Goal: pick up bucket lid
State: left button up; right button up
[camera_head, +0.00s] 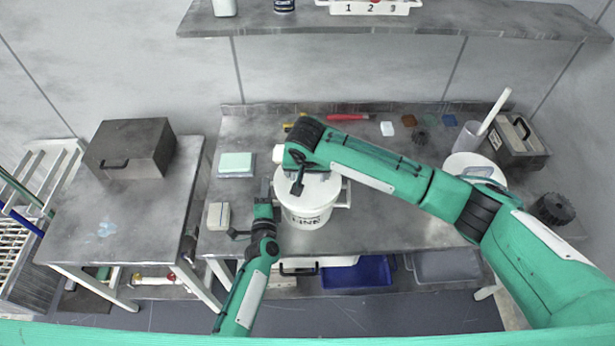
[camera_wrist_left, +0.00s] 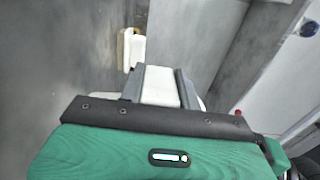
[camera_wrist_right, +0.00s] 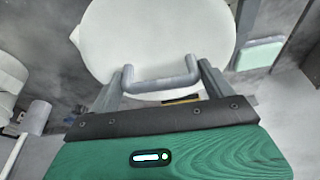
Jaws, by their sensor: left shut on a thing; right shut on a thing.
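The white bucket (camera_head: 305,217) stands on the steel table, with dark lettering on its front and a side grip on its right. Its white lid (camera_head: 322,186) is on top; the right wrist view shows the lid (camera_wrist_right: 160,35) with a grey bar handle (camera_wrist_right: 162,82). My right gripper (camera_head: 297,188) is over the lid, its fingers shut on the handle's ends. My left gripper (camera_head: 265,198) is at the bucket's left side. The left wrist view shows it shut on a white part (camera_wrist_left: 160,88), apparently the bucket's left side grip, mostly hidden.
A second white container (camera_head: 474,165) stands at the right, partly behind my right arm. A grey toolbox (camera_head: 518,145) is at the back right. A pale green-topped block (camera_head: 236,164) and a small whitish box (camera_head: 219,215) lie left of the bucket. A dark box (camera_head: 130,148) sits on the left table.

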pick_arm(q)
jog(key=shift+f, duration=0.1)
pick_arm(e)
jog(key=shift+r, duration=0.1)
notch_tip(320, 180, up, 10)
jog(key=shift+f, duration=0.1)
jog(key=shift+o, duration=1.4)
jog(key=shift+c, duration=1.4)
notch_tip(320, 180, up, 6)
